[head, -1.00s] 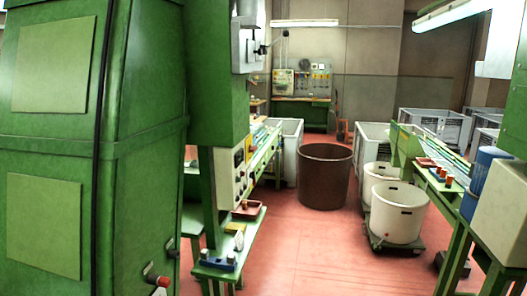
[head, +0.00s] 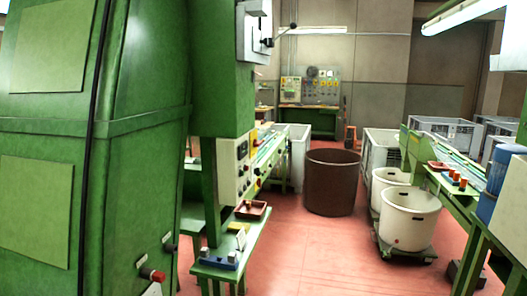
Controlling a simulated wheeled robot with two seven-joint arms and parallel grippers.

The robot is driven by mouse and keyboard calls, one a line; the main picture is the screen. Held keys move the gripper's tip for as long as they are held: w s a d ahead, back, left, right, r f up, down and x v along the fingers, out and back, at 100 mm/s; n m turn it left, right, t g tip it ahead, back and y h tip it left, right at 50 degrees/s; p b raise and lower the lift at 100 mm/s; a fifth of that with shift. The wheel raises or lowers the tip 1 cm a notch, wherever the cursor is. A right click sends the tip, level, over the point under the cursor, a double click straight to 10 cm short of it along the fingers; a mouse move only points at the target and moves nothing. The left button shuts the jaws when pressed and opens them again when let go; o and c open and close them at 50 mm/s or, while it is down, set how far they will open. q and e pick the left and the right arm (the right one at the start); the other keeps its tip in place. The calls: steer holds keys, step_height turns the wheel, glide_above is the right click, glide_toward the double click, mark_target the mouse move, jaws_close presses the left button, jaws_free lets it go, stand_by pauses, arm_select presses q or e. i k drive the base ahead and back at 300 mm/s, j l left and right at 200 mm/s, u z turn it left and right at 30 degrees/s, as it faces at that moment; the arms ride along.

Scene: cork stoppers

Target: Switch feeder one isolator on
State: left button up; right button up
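No label naming feeder one is readable, so I cannot tell for sure which part is its isolator. A grey box (head: 252,32) with a dark side handle is mounted high on the green machine column (head: 222,75). A red knob (head: 153,276) on a dark mount sits low on the large green cabinet (head: 145,100) at the left, with a small dark fitting (head: 169,245) above and right of it. The on or off position of these cannot be told. Neither of my grippers is in view.
A green bench (head: 232,245) with a red tray (head: 252,209) stands right of the cabinet. A brown tub (head: 332,182) stands mid-floor; white tubs (head: 409,217) on a dolly and another green bench (head: 478,205) are at the right. The red floor (head: 310,255) between is clear.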

mark_target(256, 144)
steer(key=i+l, duration=0.25)
steer(key=i+l+u, duration=0.15)
steer(key=l, duration=0.25)
steer(key=i+l, duration=0.3)
steer(key=i+l+u, duration=0.15)
steer(key=l, duration=0.2)
steer(key=i+l, duration=0.25)
steer(key=i+l+u, duration=0.15)
steer(key=l, duration=0.35)
